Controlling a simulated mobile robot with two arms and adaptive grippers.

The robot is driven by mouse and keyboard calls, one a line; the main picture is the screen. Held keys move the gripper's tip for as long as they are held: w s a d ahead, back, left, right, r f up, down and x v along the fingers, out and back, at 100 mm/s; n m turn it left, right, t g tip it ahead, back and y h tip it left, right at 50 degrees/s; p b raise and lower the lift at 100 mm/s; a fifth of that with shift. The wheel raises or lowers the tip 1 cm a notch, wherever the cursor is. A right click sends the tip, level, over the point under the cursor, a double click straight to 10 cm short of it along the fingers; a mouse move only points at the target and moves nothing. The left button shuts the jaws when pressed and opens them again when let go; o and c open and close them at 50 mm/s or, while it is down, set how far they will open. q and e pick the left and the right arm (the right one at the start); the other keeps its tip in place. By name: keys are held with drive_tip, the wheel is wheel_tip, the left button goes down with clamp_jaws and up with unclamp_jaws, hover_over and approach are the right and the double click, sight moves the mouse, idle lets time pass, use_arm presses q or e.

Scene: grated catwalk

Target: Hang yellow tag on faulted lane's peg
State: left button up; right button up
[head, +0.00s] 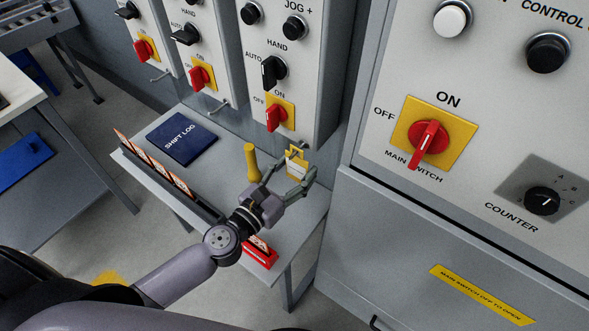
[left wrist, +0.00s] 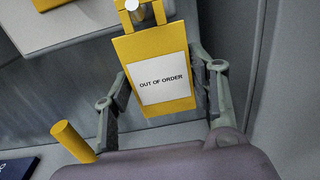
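The yellow tag (head: 296,162) with a white "OUT OF ORDER" label is upright below the third lane box (head: 290,60). In the left wrist view the tag (left wrist: 155,70) faces me, and a pale round peg end (left wrist: 133,5) shows at its top opening. Whether the tag's weight rests on the peg cannot be told. My left gripper (head: 292,174) has one finger at each side edge of the tag. Other pegs show under the second lane box (head: 219,106) and first lane box (head: 160,76). My right gripper is out of view.
The grey bench (head: 235,165) below holds a blue shift log (head: 182,138), a rack of striped cards (head: 155,165), a yellow cylinder (head: 251,160) and a red item (head: 260,254). A large control cabinet (head: 450,230) stands close on the right.

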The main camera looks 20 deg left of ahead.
use_arm(q)
drive_tip(key=o, duration=0.4)
drive_tip(key=shift+s, duration=0.1)
drive_tip(key=shift+s+a, duration=0.15)
drive_tip(key=shift+s, duration=0.05)
drive_tip(key=v, duration=1.1)
drive_tip(key=shift+s, duration=0.2)
